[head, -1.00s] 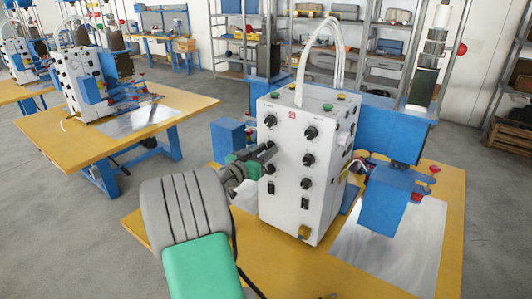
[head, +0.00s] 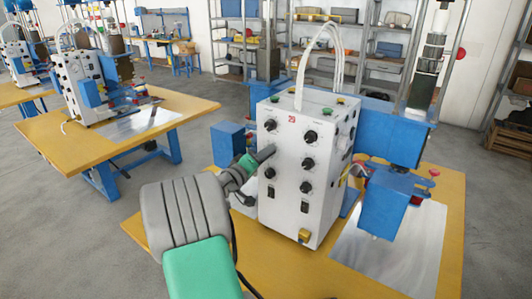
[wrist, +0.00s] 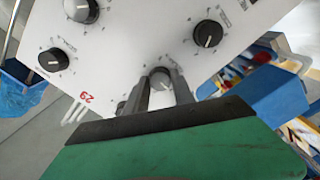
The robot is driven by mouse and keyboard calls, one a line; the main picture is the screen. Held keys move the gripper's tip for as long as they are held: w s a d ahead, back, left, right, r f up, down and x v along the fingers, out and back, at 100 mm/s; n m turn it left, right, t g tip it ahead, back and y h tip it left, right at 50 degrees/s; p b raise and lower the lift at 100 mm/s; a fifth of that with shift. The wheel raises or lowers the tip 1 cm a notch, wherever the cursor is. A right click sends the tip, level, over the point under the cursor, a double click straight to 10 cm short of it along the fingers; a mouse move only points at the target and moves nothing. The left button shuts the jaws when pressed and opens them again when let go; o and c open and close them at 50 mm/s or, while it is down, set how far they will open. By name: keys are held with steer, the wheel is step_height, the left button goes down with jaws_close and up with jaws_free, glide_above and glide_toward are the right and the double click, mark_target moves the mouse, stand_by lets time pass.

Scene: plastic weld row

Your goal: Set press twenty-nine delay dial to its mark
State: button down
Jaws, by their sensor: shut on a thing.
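The press twenty-nine control box (head: 290,215) is a white upright cabinet with a red "29" and black dials on its front. My gripper (head: 267,152) reaches its left side from the left, at the middle of the left dial column. In the wrist view, my gripper (wrist: 161,74) has its two dark fingers on either side of a small round dial (wrist: 161,82) and is shut on it. The dial's pointer, mark and label cannot be read. In the head view the fingers hide this dial.
Neighbouring dials sit close above (head: 270,125) and below (head: 270,172) the gripper, with others to the right (head: 308,162). A blue press body (head: 385,130) stands behind the box on a yellow table (head: 290,268). Another press table (head: 60,140) is at the left.

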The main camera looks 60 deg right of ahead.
steer(key=shift+f+n+p, duration=0.1)
steer(key=shift+n+p, duration=2.2)
steer(key=shift+n, duration=2)
steer(key=c, duration=1.1)
jaws_free()
steer(key=shift+a, duration=0.1)
steer(key=a, duration=0.2)
steer(key=a+b, duration=0.1)
steer(key=a, duration=0.2)
steer(key=w+a+b, duration=0.1)
steer(key=a, duration=0.1)
steer(key=shift+w+a, duration=0.1)
steer(key=shift+a, duration=0.25)
